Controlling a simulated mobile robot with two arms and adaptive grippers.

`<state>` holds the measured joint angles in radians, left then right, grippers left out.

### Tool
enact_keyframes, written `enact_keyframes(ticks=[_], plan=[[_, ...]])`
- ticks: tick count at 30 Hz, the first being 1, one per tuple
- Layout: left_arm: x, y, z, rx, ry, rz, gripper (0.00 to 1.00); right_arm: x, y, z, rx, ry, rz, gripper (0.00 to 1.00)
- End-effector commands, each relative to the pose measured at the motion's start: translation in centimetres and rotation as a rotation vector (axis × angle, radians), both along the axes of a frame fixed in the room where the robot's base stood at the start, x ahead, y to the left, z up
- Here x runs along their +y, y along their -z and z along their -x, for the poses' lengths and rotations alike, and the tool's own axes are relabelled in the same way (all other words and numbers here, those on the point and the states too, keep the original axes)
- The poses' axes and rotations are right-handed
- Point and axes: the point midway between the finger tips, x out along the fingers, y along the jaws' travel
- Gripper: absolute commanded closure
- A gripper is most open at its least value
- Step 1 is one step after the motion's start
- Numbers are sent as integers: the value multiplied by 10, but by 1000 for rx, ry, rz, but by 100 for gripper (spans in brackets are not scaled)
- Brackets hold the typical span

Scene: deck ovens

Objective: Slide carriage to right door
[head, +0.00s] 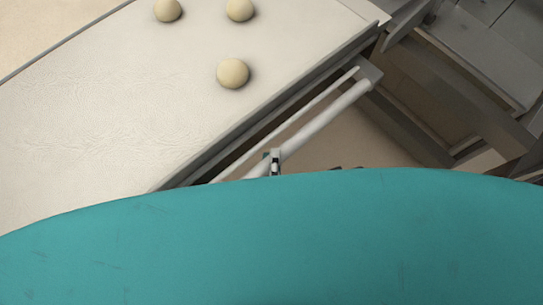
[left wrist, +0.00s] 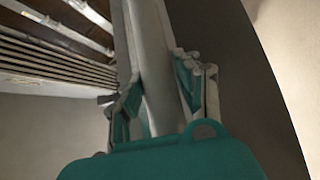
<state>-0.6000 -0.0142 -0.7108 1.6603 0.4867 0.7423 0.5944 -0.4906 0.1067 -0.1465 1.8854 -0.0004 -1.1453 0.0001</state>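The carriage (head: 110,110) is a long cream-topped bed lying diagonally at the left of the head view. A pale handle bar (head: 325,118) runs along its right side, fixed by a bracket at its upper end. My left gripper (head: 273,160) is at the lower visible part of this bar, mostly hidden behind my teal body. In the left wrist view the bar (left wrist: 152,55) passes between the two teal-padded fingers, which sit close against both its sides. My right gripper does not show. The right door cannot be made out.
Dough balls (head: 233,73) rest on the carriage top, with two more near the upper edge. A grey metal frame (head: 450,75) stands at the upper right. In the left wrist view, a slatted structure (left wrist: 50,45) is at the upper left. Brownish floor shows beside the bar.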

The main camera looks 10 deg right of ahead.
Motion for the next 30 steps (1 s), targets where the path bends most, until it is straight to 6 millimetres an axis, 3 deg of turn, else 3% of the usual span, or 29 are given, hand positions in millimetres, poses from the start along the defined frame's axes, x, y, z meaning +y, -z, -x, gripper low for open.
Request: enact_keyframes(ticks=[1, 5, 16, 30], plan=[[-3, -1, 3, 3, 7, 3, 61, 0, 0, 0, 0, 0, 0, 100], [-2, 0, 2, 2, 5, 1, 45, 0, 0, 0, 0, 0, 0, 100], [0, 2, 7, 3, 4, -1, 45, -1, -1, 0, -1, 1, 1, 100], [12, 11, 71, 7, 6, -1, 45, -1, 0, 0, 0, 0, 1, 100]])
